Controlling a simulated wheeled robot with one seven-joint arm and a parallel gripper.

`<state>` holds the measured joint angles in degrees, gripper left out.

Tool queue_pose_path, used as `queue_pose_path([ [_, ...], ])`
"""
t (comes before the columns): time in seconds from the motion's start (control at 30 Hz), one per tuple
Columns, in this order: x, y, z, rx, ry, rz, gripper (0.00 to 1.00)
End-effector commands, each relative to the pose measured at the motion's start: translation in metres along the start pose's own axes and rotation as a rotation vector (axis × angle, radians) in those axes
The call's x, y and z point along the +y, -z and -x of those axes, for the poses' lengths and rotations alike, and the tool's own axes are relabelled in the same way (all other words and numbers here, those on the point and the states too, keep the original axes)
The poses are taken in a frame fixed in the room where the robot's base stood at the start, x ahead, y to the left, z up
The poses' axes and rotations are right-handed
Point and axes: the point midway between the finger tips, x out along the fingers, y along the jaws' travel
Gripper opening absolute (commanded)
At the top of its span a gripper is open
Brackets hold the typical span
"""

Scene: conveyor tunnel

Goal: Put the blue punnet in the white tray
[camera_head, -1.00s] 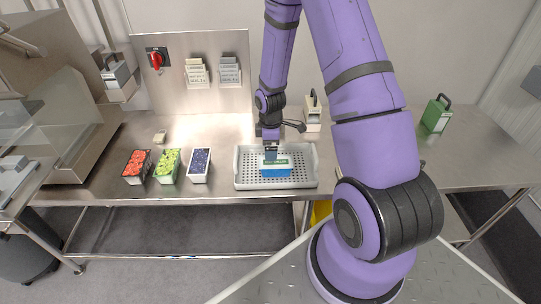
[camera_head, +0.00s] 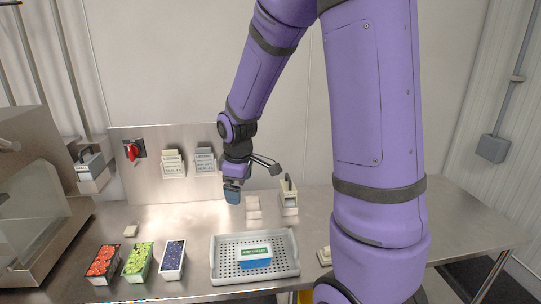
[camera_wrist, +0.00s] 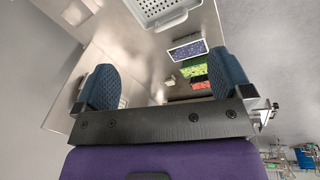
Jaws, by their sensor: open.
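My gripper (camera_head: 232,190) is raised behind and above the tray, apart from the punnet. In the wrist view its two dark blue fingers stand wide apart with nothing between them (camera_wrist: 160,88).
Punnets with red (camera_head: 103,263), green (camera_head: 137,262) and dark blue (camera_head: 172,260) fruit stand in a row left of the tray. Pale blocks (camera_head: 253,206) and a handled holder (camera_head: 288,196) stand behind it. A panel with a red switch (camera_head: 132,151) rises at the back.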

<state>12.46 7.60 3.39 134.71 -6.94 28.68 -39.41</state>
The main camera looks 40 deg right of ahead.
Motion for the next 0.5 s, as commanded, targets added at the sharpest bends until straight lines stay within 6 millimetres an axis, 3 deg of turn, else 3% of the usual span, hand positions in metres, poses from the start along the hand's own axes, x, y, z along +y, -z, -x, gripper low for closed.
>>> queue_pose_path([
  [0.03, -0.006, -0.001, 0.021, 0.017, -0.018, -0.031, 0.97],
  [0.2, -0.029, -0.011, 0.074, 0.063, -0.05, -0.15, 0.97],
  [0.5, -0.078, -0.042, 0.153, 0.164, -0.073, -0.359, 0.97],
])
